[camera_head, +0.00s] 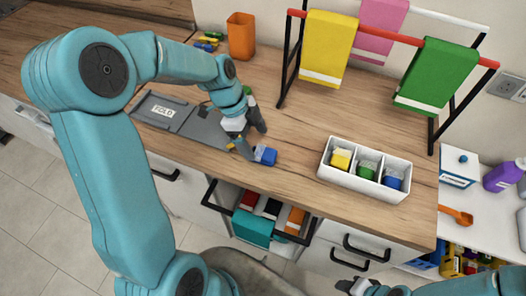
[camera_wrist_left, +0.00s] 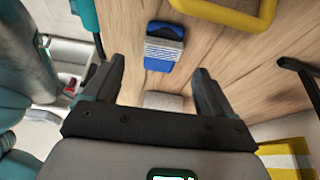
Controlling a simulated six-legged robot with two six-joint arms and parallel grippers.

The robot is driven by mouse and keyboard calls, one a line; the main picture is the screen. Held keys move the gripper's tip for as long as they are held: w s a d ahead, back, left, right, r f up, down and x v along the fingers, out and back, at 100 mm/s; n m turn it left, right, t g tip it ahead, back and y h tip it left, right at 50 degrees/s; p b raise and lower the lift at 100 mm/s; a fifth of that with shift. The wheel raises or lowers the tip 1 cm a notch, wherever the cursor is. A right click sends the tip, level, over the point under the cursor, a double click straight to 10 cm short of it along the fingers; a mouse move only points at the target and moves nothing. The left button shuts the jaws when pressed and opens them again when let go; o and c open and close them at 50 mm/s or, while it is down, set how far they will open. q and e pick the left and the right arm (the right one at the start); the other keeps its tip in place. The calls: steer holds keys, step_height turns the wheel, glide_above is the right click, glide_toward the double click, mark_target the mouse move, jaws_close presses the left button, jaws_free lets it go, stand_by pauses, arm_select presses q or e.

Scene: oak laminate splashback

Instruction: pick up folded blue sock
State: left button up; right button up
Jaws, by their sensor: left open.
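The folded blue sock (camera_head: 265,155) lies on the wooden counter near its front edge, right of the grey folding board. In the left wrist view the blue sock (camera_wrist_left: 164,46), with a pale striped band, lies beyond the fingertips. My left gripper (camera_head: 250,138) is close to the sock, just behind and left of it in the head view. In the left wrist view its fingers (camera_wrist_left: 159,68) are apart with nothing held. My right gripper (camera_head: 355,288) is partly visible at the bottom edge; its fingers are unclear.
A white divided tray (camera_head: 344,182) holds yellow, green and blue folded items. A rack (camera_head: 287,60) with hanging towels stands behind. The grey folding board (camera_head: 160,111) and an orange cup (camera_head: 241,36) are left. An open drawer (camera_head: 290,238) holds folded cloths below the counter edge.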

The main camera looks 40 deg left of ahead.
mark_target(262, 151)
arm_select(q)
steer(key=shift+d+f, duration=0.2)
steer(key=shift+f, duration=0.05)
steer(key=p+x, duration=0.1)
steer(key=x, duration=0.4)
steer(key=shift+w+a+p, duration=0.15)
steer(key=shift+a+p, duration=0.1)
steer(key=shift+p, duration=0.1)
steer(key=shift+d+r, duration=0.1)
steer(key=c, duration=1)
steer(key=shift+c, duration=0.2)
